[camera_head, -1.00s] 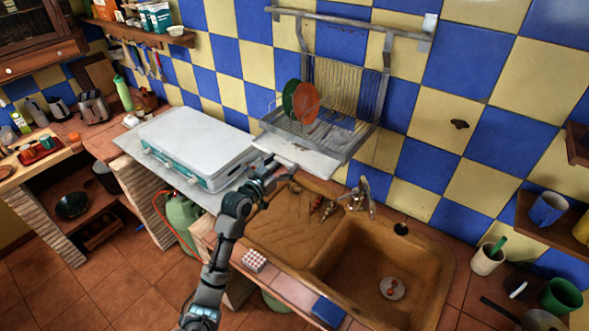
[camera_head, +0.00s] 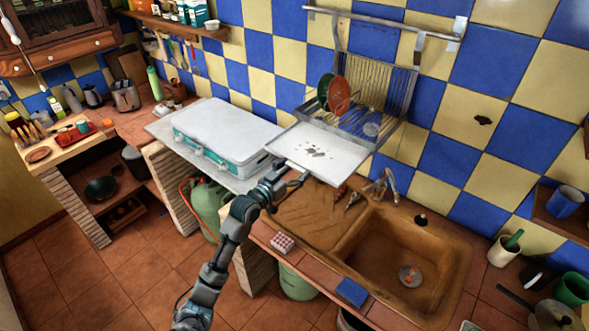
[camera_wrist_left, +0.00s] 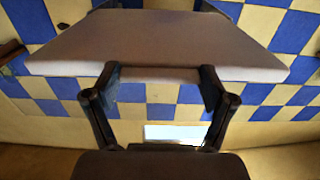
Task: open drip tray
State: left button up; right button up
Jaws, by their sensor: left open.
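The drip tray (camera_head: 318,153), a flat pale sheet with dark spots near its middle, sticks out forward from under the wall dish rack (camera_head: 372,95). My left gripper (camera_head: 296,176) is at the tray's front edge, near its left corner in the head view. In the left wrist view, the tray (camera_wrist_left: 150,40) fills the upper middle, and the open fingers of my left gripper (camera_wrist_left: 161,73) overlap its near edge. I cannot tell whether they touch it. My right gripper is not in view.
Below the tray is a brown sink (camera_head: 340,235) with a faucet (camera_head: 380,187). Red and green plates (camera_head: 338,95) stand in the rack. A red-and-white checked box (camera_head: 283,243) sits on the counter edge.

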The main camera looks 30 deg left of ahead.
pick_arm(q)
jog(key=o, duration=1.5)
jog(key=shift+r, duration=0.2)
jog(key=shift+o, duration=0.2)
jog(key=shift+f, duration=0.1)
jog(key=shift+a, duration=0.1)
jog(key=s+a, duration=0.1)
jog(key=s, duration=1.1)
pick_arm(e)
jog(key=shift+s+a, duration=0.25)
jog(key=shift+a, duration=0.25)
pick_arm(q)
jog(key=shift+f, duration=0.1)
